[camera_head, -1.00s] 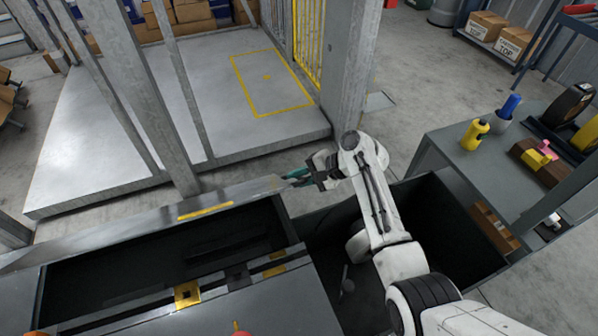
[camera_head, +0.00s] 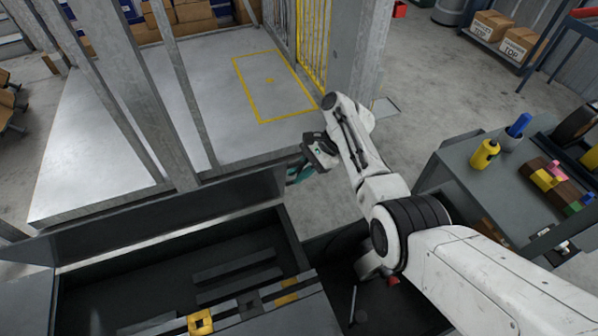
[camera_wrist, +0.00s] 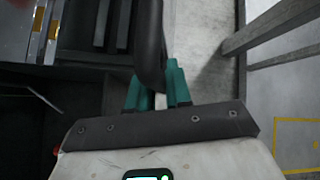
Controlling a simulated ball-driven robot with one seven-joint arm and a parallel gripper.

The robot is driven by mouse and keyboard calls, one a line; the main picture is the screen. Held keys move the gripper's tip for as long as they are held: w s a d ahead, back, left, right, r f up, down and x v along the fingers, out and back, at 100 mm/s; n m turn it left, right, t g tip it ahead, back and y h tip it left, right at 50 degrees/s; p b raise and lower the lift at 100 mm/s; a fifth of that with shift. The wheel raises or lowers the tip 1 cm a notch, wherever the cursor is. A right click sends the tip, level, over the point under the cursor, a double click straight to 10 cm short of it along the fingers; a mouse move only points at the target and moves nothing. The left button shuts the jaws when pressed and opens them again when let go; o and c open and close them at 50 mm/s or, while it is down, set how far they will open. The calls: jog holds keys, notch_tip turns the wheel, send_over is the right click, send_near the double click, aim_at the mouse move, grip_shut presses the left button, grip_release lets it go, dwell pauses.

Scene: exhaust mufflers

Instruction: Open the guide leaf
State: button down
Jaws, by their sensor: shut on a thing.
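The guide leaf (camera_head: 165,220) is a long dark panel along the far edge of the open bench well. It stands tilted up, with its dark face toward me. My gripper (camera_head: 291,174) is at the leaf's right end, its teal fingers partly hidden by the gripper body. In the wrist view, the teal fingers (camera_wrist: 156,78) are on either side of a dark curved bar (camera_wrist: 150,42), which appears to be the leaf's edge or handle. My gripper is shut on it. The exact contact is partly hidden.
Below the leaf, the well holds dark bars (camera_head: 235,263). A near rail carries a yellow block (camera_head: 201,321). Grey posts (camera_head: 150,100) stand close behind the leaf. A side table (camera_head: 465,165) with bottles is at right. Floor beyond the gripper is clear.

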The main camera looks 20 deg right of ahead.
dwell(0.4)
jog(key=c, duration=1.1)
grip_release()
jog(key=shift+c, duration=0.2)
jog(key=shift+d, duration=0.1)
jog(key=v, duration=1)
jog(key=shift+d+r, duration=0.2)
jog(key=shift+r, duration=0.05)
